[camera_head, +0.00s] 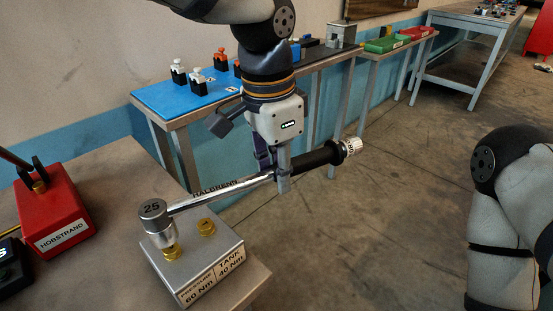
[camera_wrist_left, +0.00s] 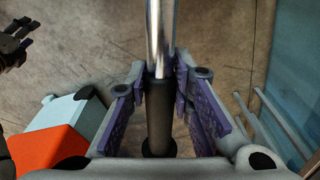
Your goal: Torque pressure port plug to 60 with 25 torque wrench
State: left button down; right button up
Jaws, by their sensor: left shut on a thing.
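The torque wrench (camera_head: 220,190) has a chrome shaft, a head marked 25 and a black grip. Its socket end is over the brass pressure port plug (camera_head: 171,253), at the label PRESSURE 60 Nm; it looks to touch the plug, but I cannot tell how far it is seated. A second brass plug (camera_head: 206,227) stands by the TANK 40 Nm label on the same metal block (camera_head: 195,265). My left gripper (camera_head: 284,183) is shut around the wrench near its black grip; the left wrist view shows the grip (camera_wrist_left: 158,112) between the fingers. My right gripper is outside the head view.
A red HOBSTRAND holder (camera_head: 55,215) and a dark box (camera_head: 12,268) stand left of the block on the bench. A blue-matted table (camera_head: 165,97) with small blocks stands behind. Open floor lies right of the bench. A dark gripper-like part (camera_wrist_left: 15,42) shows in the left wrist view.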

pick_arm(q)
notch_tip(320, 180, down, 2)
jog(key=w+a+n, duration=0.8)
jog(key=a, duration=0.2)
jog(key=shift+y, duration=0.3)
jog(key=shift+s+d+r, duration=0.1)
jog(key=shift+d+r, duration=0.05)
jog(key=shift+f, duration=1)
dwell(0.8)
jog(key=c, duration=2.2)
grip_release()
jog(key=shift+c, duration=0.2)
grip_shut()
